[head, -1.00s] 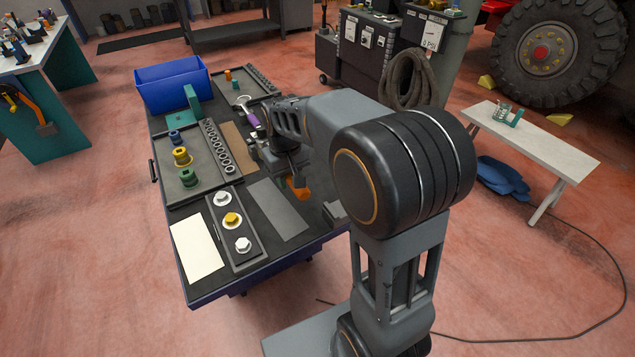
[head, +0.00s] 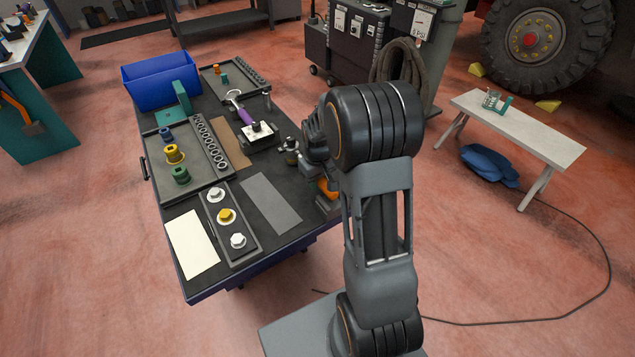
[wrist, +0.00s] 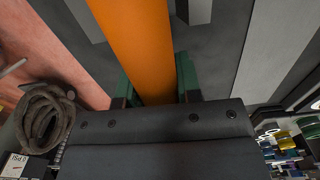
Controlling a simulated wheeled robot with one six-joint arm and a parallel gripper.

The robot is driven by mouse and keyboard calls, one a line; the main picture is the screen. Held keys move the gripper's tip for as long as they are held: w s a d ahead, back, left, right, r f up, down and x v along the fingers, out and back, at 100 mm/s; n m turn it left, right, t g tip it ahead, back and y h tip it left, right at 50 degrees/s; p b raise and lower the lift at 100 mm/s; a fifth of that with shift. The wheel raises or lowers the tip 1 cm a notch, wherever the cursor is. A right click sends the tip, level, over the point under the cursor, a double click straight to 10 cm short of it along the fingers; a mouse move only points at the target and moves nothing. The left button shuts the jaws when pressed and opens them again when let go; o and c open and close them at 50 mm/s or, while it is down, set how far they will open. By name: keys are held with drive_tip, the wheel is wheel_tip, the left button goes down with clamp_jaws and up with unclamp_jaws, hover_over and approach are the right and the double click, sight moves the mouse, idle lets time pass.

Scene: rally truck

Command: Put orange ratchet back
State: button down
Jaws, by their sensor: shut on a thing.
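My gripper (wrist: 155,88) is shut on the orange ratchet (wrist: 140,42). In the wrist view the wide orange handle runs between the two green fingers and out of the top of the picture. In the head view a bit of the orange ratchet (head: 328,188) shows at the right edge of the workbench, beside my arm. My arm hides most of the gripper there, and I cannot tell whether the ratchet touches the bench. The ratchet's head is not clearly visible.
A bare dark grey strip (head: 270,203) lies on the workbench (head: 283,165), left of the gripper. A purple-handled ratchet (head: 242,112) lies farther back. A tray of sockets (head: 150,150), a tray of nuts (head: 241,257) and a blue bin (head: 160,85) fill the left.

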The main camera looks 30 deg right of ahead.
drive_tip(key=shift+f, duration=0.55)
drive_tip(key=shift+a+f, duration=0.1)
drive_tip(key=c, duration=0.8)
unclamp_jaws()
drive_tip(key=shift+f, duration=0.15)
wheel_tip(320, 180, up, 13)
drive_tip(key=shift+s+r+b, duration=0.1)
drive_tip(key=shift+b, duration=0.45)
drive_tip(key=shift+s+r, duration=0.15)
drive_tip(key=shift+r, duration=0.15)
drive_tip(key=s+a+t, duration=0.1)
drive_tip(key=s+a, duration=0.2)
drive_tip(key=s, duration=0.2)
drive_tip(key=s+a+r+m+t, duration=0.1)
drive_tip(key=s+a, duration=0.2)
drive_tip(key=s, duration=0.2)
drive_tip(key=s+a+t, duration=0.1)
drive_tip(key=s+a, duration=0.2)
drive_tip(key=s, duration=0.2)
drive_tip(key=shift+s+a+r+t, duration=0.25)
drive_tip(key=shift+s+r+t, duration=0.05)
drive_tip(key=shift+s+t, duration=0.1)
